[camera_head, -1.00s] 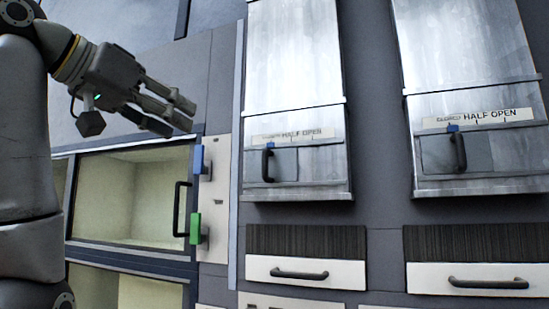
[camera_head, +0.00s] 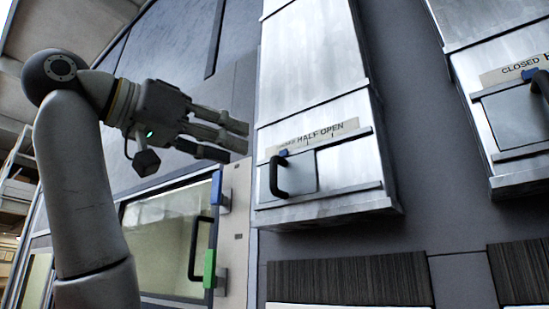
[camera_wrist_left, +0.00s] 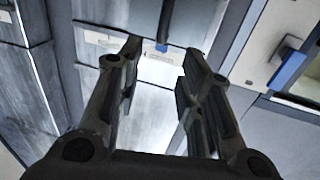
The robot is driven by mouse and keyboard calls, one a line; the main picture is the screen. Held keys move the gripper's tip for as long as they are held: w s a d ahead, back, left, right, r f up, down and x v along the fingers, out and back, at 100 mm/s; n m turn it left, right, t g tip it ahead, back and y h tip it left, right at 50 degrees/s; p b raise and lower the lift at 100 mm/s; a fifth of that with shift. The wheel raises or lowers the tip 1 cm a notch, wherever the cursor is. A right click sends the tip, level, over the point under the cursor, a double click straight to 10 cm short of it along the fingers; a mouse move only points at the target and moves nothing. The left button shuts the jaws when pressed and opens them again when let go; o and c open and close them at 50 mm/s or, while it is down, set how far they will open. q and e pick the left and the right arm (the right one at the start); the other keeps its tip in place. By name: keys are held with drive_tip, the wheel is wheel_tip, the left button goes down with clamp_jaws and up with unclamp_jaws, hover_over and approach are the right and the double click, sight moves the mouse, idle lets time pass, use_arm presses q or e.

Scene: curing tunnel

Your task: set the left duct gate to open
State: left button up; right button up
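The left duct gate (camera_head: 312,172) is a metal sliding plate on the left duct, with a black bar handle (camera_head: 279,176). Its blue pointer (camera_head: 284,153) stands at the left end of the label strip (camera_head: 318,134), near the partly unreadable first word and left of "HALF OPEN". My left gripper (camera_head: 236,142) is left of the gate and a little above its handle in the head view, apart from it. In the left wrist view its fingers (camera_wrist_left: 161,52) are spread with nothing between them; metal duct surfaces and label strips show behind. My right gripper is not in view.
A second duct gate (camera_head: 515,115) with its label "CLOSED" is at the right. A glass-fronted door (camera_head: 165,235) with a black handle is below my left arm, beside a blue block (camera_head: 221,192) and a green block (camera_head: 210,268). Dark drawer fronts (camera_head: 350,280) are below the ducts.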

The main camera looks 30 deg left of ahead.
sight(271, 159)
use_arm(q)
drive_tip(key=p+x, duration=0.3)
drive_tip(key=x, duration=0.7)
drive_tip(key=shift+a+f, duration=0.1)
drive_tip(key=shift+f, duration=0.05)
drive_tip(key=shift+w, duration=0.15)
drive_tip(key=shift+c, duration=1.3)
drive_tip(key=c, duration=0.5)
clamp_jaws()
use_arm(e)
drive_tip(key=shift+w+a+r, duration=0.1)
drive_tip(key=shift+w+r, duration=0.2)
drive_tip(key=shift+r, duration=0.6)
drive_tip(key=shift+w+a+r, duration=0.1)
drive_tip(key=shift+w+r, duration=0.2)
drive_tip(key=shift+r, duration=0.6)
